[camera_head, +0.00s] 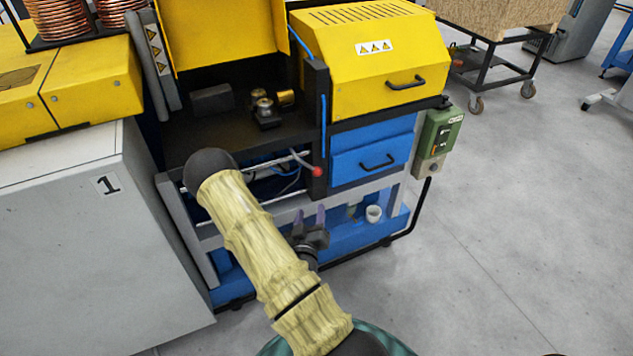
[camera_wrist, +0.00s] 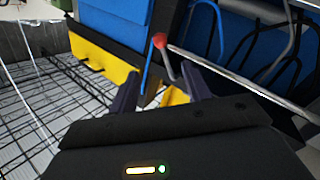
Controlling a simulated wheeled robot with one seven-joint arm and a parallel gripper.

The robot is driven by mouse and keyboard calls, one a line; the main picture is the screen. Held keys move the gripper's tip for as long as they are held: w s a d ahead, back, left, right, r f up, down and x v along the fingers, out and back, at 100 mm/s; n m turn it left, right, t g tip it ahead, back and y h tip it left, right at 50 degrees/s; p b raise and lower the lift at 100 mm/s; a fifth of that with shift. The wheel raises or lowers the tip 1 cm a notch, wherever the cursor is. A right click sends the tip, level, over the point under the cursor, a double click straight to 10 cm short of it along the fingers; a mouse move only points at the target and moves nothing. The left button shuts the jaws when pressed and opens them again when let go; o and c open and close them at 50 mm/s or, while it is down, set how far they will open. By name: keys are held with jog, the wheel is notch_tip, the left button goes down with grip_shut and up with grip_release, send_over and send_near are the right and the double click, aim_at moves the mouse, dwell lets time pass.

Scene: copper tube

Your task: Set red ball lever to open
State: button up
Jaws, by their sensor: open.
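The red ball lever (camera_head: 317,171) is on the front of the blue and yellow machine, beside the dark upright post. Its small red ball sits at the end of a grey rod. In the wrist view the red ball (camera_wrist: 160,40) appears above and between my two fingers, beyond their tips. My gripper (camera_head: 309,213) is open and empty, below the lever in the head view. It also shows in the wrist view (camera_wrist: 162,85). A gap appears between the fingers and the ball; I cannot tell its exact depth.
A dark post (camera_head: 319,125) with a blue hose stands beside the lever. The blue drawer (camera_head: 365,160) is to its right, with a green control box (camera_head: 437,133) further right. A white cabinet (camera_head: 85,240) is at left.

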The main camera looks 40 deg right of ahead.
aim_at(316, 175)
dwell(0.4)
jog(key=b+x, duration=0.3)
jog(key=x, duration=1.4)
jog(key=shift+w+r+b, duration=0.2)
jog(key=shift+b, duration=0.2)
grip_shut()
